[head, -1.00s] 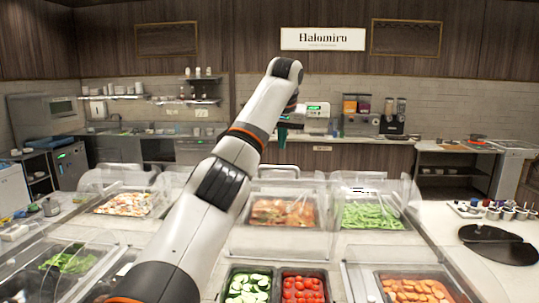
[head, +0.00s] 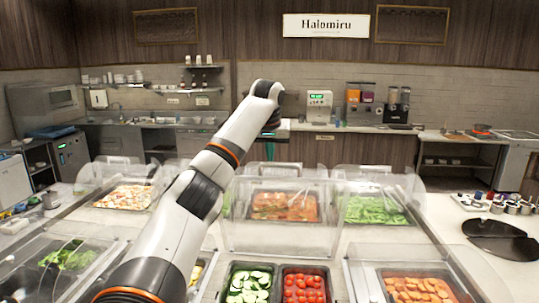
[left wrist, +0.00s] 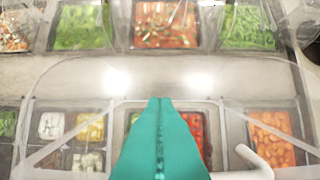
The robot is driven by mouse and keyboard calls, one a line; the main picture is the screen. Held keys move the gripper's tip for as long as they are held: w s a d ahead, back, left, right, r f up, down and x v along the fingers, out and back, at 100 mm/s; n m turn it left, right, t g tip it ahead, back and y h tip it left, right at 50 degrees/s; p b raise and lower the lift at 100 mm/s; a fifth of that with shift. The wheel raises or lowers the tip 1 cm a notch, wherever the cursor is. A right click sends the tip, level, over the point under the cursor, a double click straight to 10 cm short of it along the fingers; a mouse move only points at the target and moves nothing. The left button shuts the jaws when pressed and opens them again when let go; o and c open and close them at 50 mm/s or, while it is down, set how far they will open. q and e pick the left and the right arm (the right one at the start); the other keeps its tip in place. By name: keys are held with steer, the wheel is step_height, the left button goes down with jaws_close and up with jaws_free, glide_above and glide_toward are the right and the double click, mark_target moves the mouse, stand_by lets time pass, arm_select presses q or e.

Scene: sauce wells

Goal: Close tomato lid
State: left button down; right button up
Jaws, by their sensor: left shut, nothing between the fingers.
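Cherry tomatoes fill a dark well (head: 303,288) at the front centre of the counter, right of a cucumber well (head: 249,284). In the left wrist view, tomatoes (left wrist: 194,124) show just right of my fingers. A clear panel (head: 277,232) stands behind these wells in the head view; I cannot tell for sure that it is the tomato lid. My left gripper (head: 270,150) is small and partly hidden by its wrist, over the counter's far side. In the left wrist view, its teal fingers (left wrist: 160,100) are together and empty, hiding part of the cucumbers.
Clear covers stand around greens (head: 374,210), reddish food (head: 284,206) and orange cubes (head: 418,289). A curved white piece (left wrist: 256,160) shows at lower right of the wrist view. Black round plates (head: 500,238) and small pots lie on the right counter.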

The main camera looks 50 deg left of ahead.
arm_select(q)
steer(key=shift+s+d+r, duration=0.2)
steer(key=shift+s+d, duration=0.5)
steer(key=shift+s, duration=0.1)
steer(key=shift+s+d+f, duration=0.1)
steer(key=shift+s+d, duration=0.15)
steer(key=shift+s, duration=0.05)
steer(key=shift+f, duration=0.1)
